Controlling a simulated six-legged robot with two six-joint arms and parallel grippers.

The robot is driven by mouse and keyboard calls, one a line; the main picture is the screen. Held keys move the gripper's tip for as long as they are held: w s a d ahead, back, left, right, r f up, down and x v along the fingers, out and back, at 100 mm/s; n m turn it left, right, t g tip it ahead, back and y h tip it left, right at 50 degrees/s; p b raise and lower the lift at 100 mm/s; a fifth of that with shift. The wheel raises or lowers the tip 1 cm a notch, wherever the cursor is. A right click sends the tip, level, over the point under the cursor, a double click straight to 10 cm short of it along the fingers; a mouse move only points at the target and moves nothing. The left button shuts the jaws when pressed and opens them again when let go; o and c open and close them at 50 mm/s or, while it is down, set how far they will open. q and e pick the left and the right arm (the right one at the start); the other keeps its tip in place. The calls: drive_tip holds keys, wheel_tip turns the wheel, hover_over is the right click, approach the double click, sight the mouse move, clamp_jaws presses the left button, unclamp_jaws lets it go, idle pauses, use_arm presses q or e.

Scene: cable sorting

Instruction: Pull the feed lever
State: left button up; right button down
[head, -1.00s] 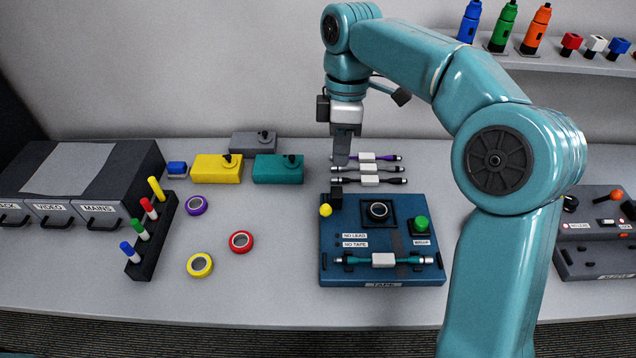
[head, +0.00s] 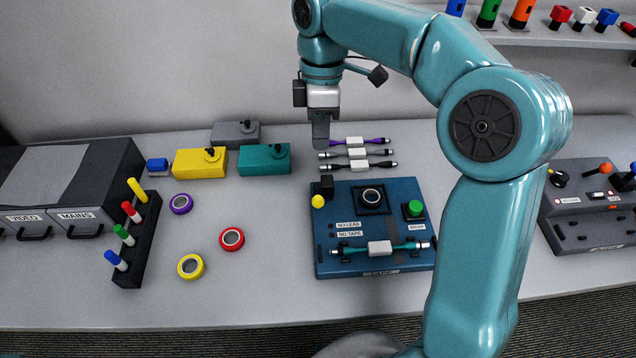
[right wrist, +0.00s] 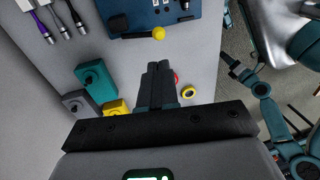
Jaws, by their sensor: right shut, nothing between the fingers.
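The blue taping machine (head: 345,263) sits on the bench with a teal cable across its front. Its feed lever, with a yellow knob (head: 318,201), is at the machine's left side by a black block. The knob (right wrist: 158,33) also shows in the right wrist view, at the end of a dark bar. My right gripper (head: 321,143) points down, shut and empty, behind the lever and apart from it. Its shut fingers (right wrist: 159,75) show in the wrist view, with the knob beyond them. My left gripper is not in view.
Three cables (head: 358,154) lie behind the machine, close to my right gripper. A teal box (head: 264,160), a yellow box (head: 200,164) and a grey box stand to the left. Tape rolls (head: 232,239) and a pen rack (head: 133,262) are farther left. The bench left of the machine is mostly clear.

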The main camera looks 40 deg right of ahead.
sight(318, 198)
drive_tip(key=f, duration=0.4)
drive_tip(key=s+a+f, duration=0.1)
drive_tip(key=f, duration=0.7)
drive_tip(key=shift+s+a+f, duration=0.2)
drive_tip(key=shift+f, duration=0.15)
drive_tip(key=shift+w, duration=0.1)
drive_tip(key=shift+f, duration=0.1)
drive_tip(key=shift+f, duration=0.1)
drive_tip(key=shift+s+a+f+t+b, duration=0.15)
drive_tip(key=shift+s+f+t+b, duration=0.15)
drive_tip(key=shift+b, duration=0.7)
drive_tip(key=s+f+t+h+b, duration=0.1)
drive_tip(key=b, duration=0.3)
drive_tip(key=a+f+t+h+b, duration=0.1)
drive_tip(key=f+t+b, duration=0.1)
drive_tip(key=b, duration=0.2)
drive_tip(key=s+f+t+h+b, duration=0.1)
drive_tip(key=b, duration=0.3)
drive_tip(key=shift+s+a+f+t+b, duration=0.3)
drive_tip(key=shift+a+f+b, duration=0.05)
drive_tip(key=shift+b, duration=0.05)
drive_tip(key=shift+s+f+b, duration=0.1)
drive_tip(key=shift+f+b, duration=0.2)
drive_tip(key=shift+b, duration=0.1)
drive_tip(key=shift+s, duration=0.1)
drive_tip(key=shift+a+f, duration=0.1)
